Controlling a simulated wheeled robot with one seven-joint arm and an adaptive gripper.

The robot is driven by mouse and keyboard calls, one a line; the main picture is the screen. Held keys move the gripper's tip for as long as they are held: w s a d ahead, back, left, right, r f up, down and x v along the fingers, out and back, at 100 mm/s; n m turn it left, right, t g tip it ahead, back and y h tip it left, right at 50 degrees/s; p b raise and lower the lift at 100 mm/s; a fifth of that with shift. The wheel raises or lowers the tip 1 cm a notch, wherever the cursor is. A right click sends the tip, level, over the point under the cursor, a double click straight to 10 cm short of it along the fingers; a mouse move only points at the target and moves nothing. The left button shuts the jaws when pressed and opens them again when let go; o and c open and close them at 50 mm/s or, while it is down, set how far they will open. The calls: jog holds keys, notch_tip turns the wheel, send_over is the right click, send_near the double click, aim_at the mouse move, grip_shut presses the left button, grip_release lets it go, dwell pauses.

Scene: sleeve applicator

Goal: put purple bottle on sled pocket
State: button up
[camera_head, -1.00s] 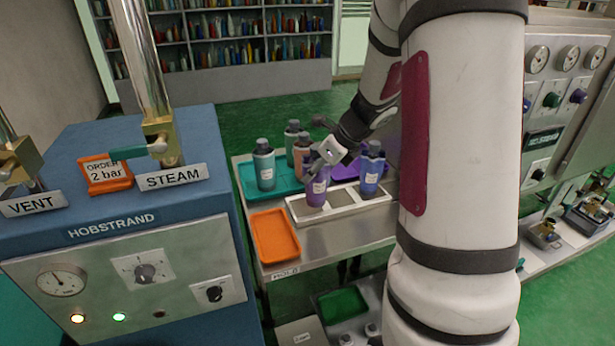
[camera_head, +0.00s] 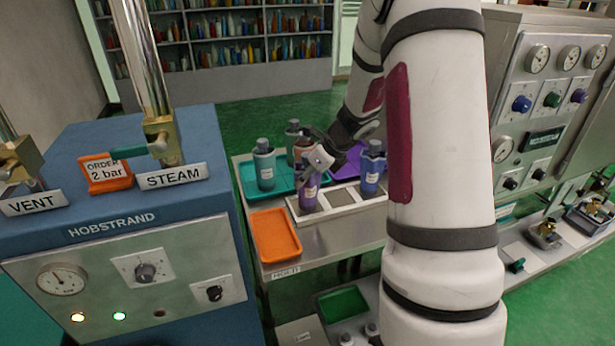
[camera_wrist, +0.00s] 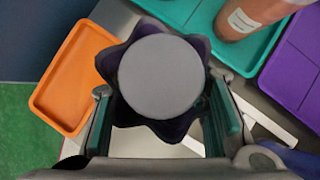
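The purple bottle (camera_head: 307,198) is upright at the left end of the white sled (camera_head: 345,212). I cannot tell whether its base sits in the left pocket or just above it. My gripper (camera_head: 312,170) is shut on the bottle from above and behind. In the wrist view, the bottle's dark purple body (camera_wrist: 117,65) and round grey cap lie between the two fingers of my gripper (camera_wrist: 160,115). The sled's middle pocket is empty. A blue-violet bottle (camera_head: 372,175) stands at the sled's right end.
An orange tray (camera_head: 275,237) lies empty left of the sled. Behind are a teal tray (camera_head: 250,184) with a teal bottle (camera_head: 265,168) and others, and a purple tray (camera_head: 351,160). A blue steam cabinet (camera_head: 110,225) stands at left, a gauge panel (camera_head: 545,100) at right.

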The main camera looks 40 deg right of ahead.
jog(key=o, duration=0.4)
